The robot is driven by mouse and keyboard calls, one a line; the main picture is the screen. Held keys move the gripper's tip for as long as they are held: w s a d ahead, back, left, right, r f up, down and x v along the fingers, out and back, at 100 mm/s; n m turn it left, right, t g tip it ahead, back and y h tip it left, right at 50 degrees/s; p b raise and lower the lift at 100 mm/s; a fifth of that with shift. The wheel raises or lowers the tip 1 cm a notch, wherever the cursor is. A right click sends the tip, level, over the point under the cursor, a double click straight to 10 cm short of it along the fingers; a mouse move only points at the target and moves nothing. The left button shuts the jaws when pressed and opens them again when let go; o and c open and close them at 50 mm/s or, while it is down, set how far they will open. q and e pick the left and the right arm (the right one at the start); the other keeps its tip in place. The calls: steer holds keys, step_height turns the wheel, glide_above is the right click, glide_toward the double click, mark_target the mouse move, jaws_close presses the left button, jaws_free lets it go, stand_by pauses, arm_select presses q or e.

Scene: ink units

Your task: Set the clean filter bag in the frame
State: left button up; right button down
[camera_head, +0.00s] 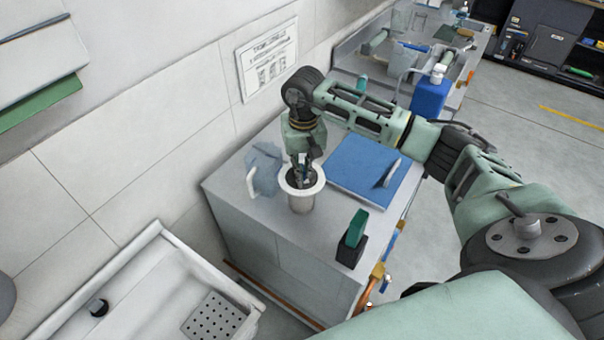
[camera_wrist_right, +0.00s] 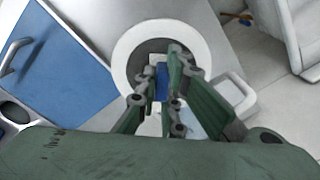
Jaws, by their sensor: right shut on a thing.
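A round white-rimmed piece with a tapered grey body (camera_head: 301,203), which looks like the filter bag, is upright at the grey cabinet top (camera_head: 240,215). My right gripper (camera_head: 303,165) points down into its mouth. In the right wrist view the white rim (camera_wrist_right: 125,52) surrounds a dark opening. There the right gripper's fingers (camera_wrist_right: 163,80) are closed on a small blue part (camera_wrist_right: 162,76) over the opening, seemingly the bag's grip. Fingers hide part of the opening. I cannot make out a separate frame for certain. My left gripper is out of view.
A translucent jug (camera_head: 266,168) stands close left of the bag. A blue panel with a pale handle (camera_head: 352,165) lies right. A dark holder with a green block (camera_head: 351,246) is near the front edge. A blue bottle (camera_head: 430,97) stands behind; a white sink (camera_head: 140,285) is lower left.

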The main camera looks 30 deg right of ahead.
steer(key=shift+w+d+r+b, duration=0.1)
steer(key=shift+d+r+b, duration=0.25)
steer(key=shift+r+b, duration=0.4)
steer(key=s+d+r+b, duration=0.4)
steer(key=s+d+r, duration=0.2)
steer(key=s+r, duration=0.2)
steer(key=shift+s+r, duration=0.2)
steer(key=shift+s, duration=1)
steer(key=c, duration=0.5)
jaws_free()
steer(key=shift+w, duration=0.1)
